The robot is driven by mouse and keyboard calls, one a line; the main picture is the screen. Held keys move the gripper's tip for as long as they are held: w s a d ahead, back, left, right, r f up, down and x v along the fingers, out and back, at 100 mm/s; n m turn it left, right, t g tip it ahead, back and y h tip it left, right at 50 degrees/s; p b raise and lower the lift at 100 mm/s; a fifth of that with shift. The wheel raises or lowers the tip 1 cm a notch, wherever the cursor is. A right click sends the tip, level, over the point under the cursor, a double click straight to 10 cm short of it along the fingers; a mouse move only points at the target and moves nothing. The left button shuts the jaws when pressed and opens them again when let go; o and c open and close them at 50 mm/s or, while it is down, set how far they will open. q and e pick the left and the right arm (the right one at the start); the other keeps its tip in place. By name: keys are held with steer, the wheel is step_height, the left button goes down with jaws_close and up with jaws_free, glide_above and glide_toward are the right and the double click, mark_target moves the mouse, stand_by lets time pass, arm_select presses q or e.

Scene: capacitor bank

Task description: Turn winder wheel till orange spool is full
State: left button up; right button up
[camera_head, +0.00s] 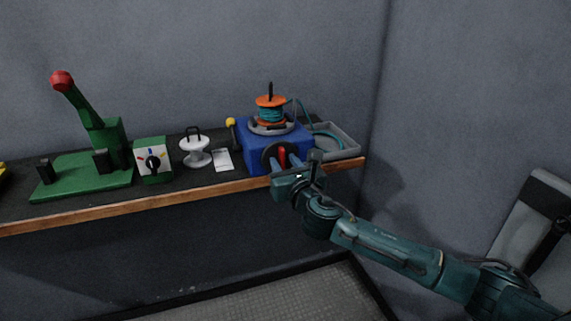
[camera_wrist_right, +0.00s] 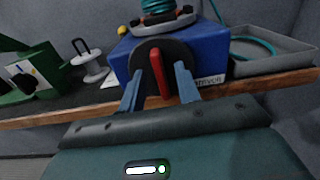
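The orange spool (camera_head: 271,101) stands upright on top of the blue winder box (camera_head: 250,140), with teal wire wound between its flanges. The dark round winder wheel (camera_head: 268,158) with a red bar handle (camera_head: 282,157) is on the front of the box. In the wrist view the red bar (camera_wrist_right: 159,73) stands nearly upright, tilted slightly. My right gripper (camera_wrist_right: 160,88) is open at the wheel, one blue finger on each side of the bar, with gaps visible. Whether the fingers touch the wheel is unclear. My left gripper is not in view.
A grey tray (camera_head: 347,151) with a teal wire loop is right of the winder. To the left are a yellow knob (camera_head: 231,121), a white card (camera_head: 222,160), a white spool (camera_head: 195,152), a dial box (camera_head: 153,160) and a green lever press (camera_head: 85,175). The bench has a wooden edge (camera_head: 130,206).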

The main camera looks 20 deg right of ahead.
jaws_close()
steer(key=shift+m, duration=0.3)
steer(key=m+p, duration=0.1)
steer(key=m, duration=0.2)
steer(key=shift+d+m, duration=0.1)
steer(key=shift+m, duration=0.3)
steer(key=m, duration=0.4)
steer(key=shift+d+m+p, duration=0.15)
steer(key=shift+m+p, duration=0.15)
steer(key=shift+p, duration=0.05)
steer(key=m, duration=0.4)
steer(key=shift+d+f, duration=0.1)
steer(key=shift+f, duration=0.1)
steer(key=m, duration=0.4)
steer(key=shift+f+m, duration=0.1)
steer(key=shift+m, duration=0.2)
steer(key=shift+p, duration=0.3)
